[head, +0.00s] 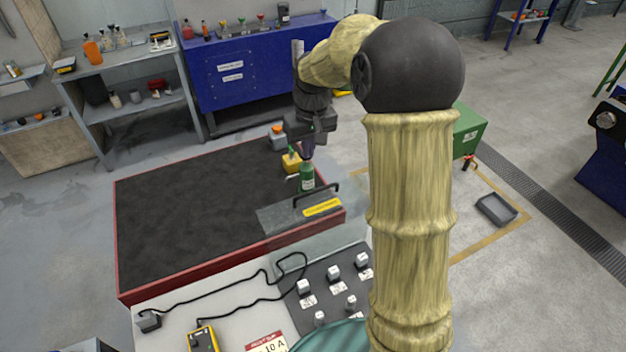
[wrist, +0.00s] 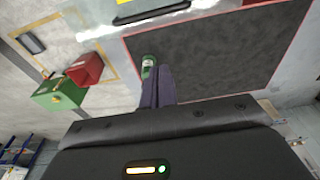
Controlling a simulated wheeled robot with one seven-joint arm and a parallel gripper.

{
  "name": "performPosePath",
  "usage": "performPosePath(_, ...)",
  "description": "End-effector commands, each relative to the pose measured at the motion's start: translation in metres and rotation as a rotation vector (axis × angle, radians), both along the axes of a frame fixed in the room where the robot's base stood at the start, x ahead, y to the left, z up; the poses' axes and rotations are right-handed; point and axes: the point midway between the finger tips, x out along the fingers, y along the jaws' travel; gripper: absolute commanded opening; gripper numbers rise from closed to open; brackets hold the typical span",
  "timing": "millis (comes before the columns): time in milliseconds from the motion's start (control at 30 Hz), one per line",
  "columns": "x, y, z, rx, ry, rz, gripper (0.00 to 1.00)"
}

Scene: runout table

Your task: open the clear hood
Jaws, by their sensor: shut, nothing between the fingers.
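The clear hood (head: 285,222) is a see-through cover at the near right corner of the dark-topped table (head: 205,200). It looks lowered. A black bar handle (head: 316,195) and a yellow label (head: 322,207) are on it. In the wrist view the handle (wrist: 150,13) crosses the top edge. My gripper (head: 307,156) points down beyond the handle, apart from it, with its fingers shut and empty. The fingers (wrist: 158,75) also show in the wrist view. A green bottle (head: 307,178) stands just by the fingertips; I cannot tell whether they touch.
A yellow container (head: 291,162) and a grey one with an orange cap (head: 278,138) stand behind the bottle. A panel with several white knobs (head: 334,273), a black cable and a yellow meter (head: 203,338) lie in front. The table's left side is clear.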

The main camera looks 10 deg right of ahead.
Motion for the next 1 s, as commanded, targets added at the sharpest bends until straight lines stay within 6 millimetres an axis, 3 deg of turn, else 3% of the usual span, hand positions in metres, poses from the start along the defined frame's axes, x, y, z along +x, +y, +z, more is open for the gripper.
performPosePath(167,0.001,0.001,-0.017,0.000,0.005,-0.001,0.00)
performPosePath(633,0.012,0.003,-0.094,0.001,0.005,0.000,0.00)
performPosePath(1000,-0.024,-0.005,-0.087,0.000,0.000,0.000,0.00)
